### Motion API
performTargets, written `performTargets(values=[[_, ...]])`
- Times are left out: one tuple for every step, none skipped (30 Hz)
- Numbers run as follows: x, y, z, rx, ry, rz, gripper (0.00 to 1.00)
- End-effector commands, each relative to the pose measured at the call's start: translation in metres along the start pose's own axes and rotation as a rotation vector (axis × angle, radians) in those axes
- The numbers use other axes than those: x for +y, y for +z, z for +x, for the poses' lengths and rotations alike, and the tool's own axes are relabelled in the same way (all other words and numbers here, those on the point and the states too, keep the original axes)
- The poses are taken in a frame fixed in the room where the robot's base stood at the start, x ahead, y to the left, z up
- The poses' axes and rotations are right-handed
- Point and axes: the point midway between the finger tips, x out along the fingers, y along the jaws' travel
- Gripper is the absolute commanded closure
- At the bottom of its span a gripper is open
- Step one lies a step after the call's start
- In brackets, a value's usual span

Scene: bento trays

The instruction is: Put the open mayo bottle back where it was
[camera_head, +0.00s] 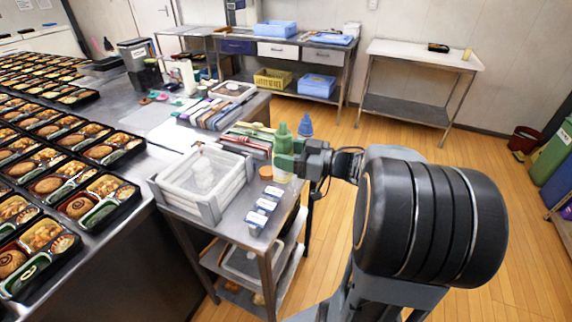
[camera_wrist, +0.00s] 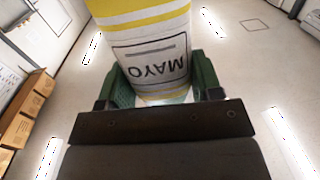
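The mayo bottle (camera_wrist: 150,50), white with yellow bands, is between the green fingers of my gripper (camera_wrist: 163,92). Its MAYO label reads upside down in the wrist view. The fingers press against its two sides. In the head view my gripper (camera_head: 285,164) is at the right edge of the small steel cart (camera_head: 233,240). Only a pale part of the bottle (camera_head: 280,177) shows below the fingers there. Its mouth is hidden, and I cannot tell whether its base touches the cart.
A green bottle (camera_head: 281,133) and a blue-topped bottle (camera_head: 305,126) stand close behind my gripper. White containers with blue labels (camera_head: 256,220) line the cart's front right. A clear bin (camera_head: 205,180) fills its left. Bento trays (camera_head: 105,195) cover the left counter.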

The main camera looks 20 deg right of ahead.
Motion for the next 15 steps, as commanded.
performTargets(values=[[0.015, 0.009, 0.003, 0.0, 0.002, 0.006, 0.45], [0.023, 0.012, 0.005, 0.0, 0.003, 0.005, 0.45], [0.033, 0.017, 0.007, 0.0, 0.005, 0.005, 0.45], [0.041, 0.021, 0.009, 0.0, 0.006, 0.004, 0.45], [0.048, 0.023, 0.011, 0.0, 0.007, 0.004, 0.45], [0.058, 0.028, 0.014, 0.0, 0.007, 0.004, 0.45], [0.064, 0.032, 0.015, 0.0, 0.007, 0.005, 0.45], [0.068, 0.039, 0.016, 0.0, 0.007, 0.006, 0.45], [0.073, 0.047, 0.018, 0.0, 0.007, 0.005, 0.45], [0.076, 0.052, 0.019, 0.0, 0.006, 0.006, 0.45], [0.08, 0.055, 0.021, 0.001, 0.006, 0.004, 0.45], [0.085, 0.061, 0.022, 0.001, 0.006, 0.003, 0.45], [0.087, 0.064, 0.023, 0.001, 0.006, 0.002, 0.45], [0.09, 0.067, 0.024, 0.001, 0.006, 0.002, 0.45], [0.093, 0.071, 0.025, 0.001, 0.006, 0.002, 0.45]])
